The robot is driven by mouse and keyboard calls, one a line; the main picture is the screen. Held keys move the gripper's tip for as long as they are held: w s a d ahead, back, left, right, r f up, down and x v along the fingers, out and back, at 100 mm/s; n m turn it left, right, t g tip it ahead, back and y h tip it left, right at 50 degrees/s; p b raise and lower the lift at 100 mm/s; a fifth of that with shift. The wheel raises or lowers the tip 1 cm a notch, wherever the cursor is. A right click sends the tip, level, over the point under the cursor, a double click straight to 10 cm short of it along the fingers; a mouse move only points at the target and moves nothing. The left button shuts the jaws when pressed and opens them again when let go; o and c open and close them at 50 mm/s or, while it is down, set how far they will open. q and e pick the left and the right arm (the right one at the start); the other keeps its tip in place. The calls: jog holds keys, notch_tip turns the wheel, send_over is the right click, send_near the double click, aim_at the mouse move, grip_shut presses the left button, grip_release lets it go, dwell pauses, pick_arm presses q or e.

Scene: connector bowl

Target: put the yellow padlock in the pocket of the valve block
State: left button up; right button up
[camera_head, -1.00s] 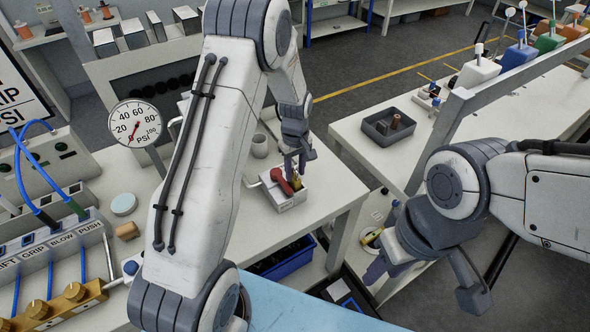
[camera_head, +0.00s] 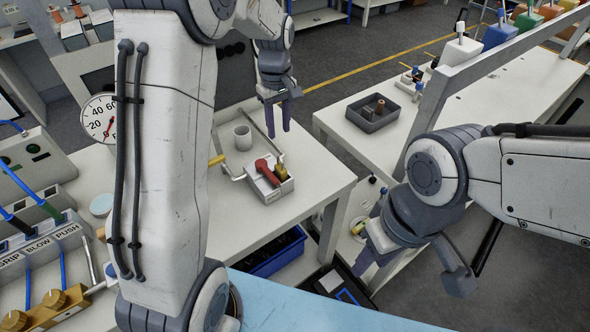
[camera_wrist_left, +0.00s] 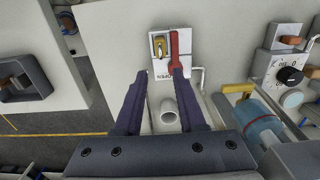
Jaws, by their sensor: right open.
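The valve block (camera_head: 262,190) is a white box with a red lever handle on top, on the white table. The yellow padlock (camera_head: 281,173) sits at the block's right end, beside the red handle (camera_head: 267,172); in the left wrist view the padlock (camera_wrist_left: 160,46) lies within the block's left half. How deep it sits in the pocket I cannot tell. My left gripper (camera_head: 278,126) is open and empty, raised above and behind the block; its fingertips (camera_wrist_left: 161,74) are clear of the padlock. My right gripper (camera_head: 367,262) is open and empty, low beyond the table's right edge.
A white cup (camera_head: 242,138) stands behind the block. Pipes run beside the block. A dark grey tray (camera_head: 372,115) with small parts is on the right-hand table. A blue bin (camera_head: 272,254) is below the table. A gauge (camera_head: 99,118) stands at left.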

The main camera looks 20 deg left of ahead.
pick_arm(q)
jog(key=s+d+r+m, duration=0.3)
jog(key=s+d+m, duration=0.3)
jog(key=s+d, duration=0.3)
jog(key=s+d+m, duration=0.3)
jog(key=s+m, duration=0.3)
jog(key=s, duration=0.4)
jog(key=s+d+m+h, duration=0.1)
jog(key=s+d+m, duration=0.2)
jog(key=s, duration=0.7)
jog(key=m, duration=0.2)
jog(key=shift+s+d+m, duration=0.15)
jog(key=shift+d+m, duration=0.15)
jog(key=shift+m, duration=0.1)
jog(key=shift+a, duration=0.1)
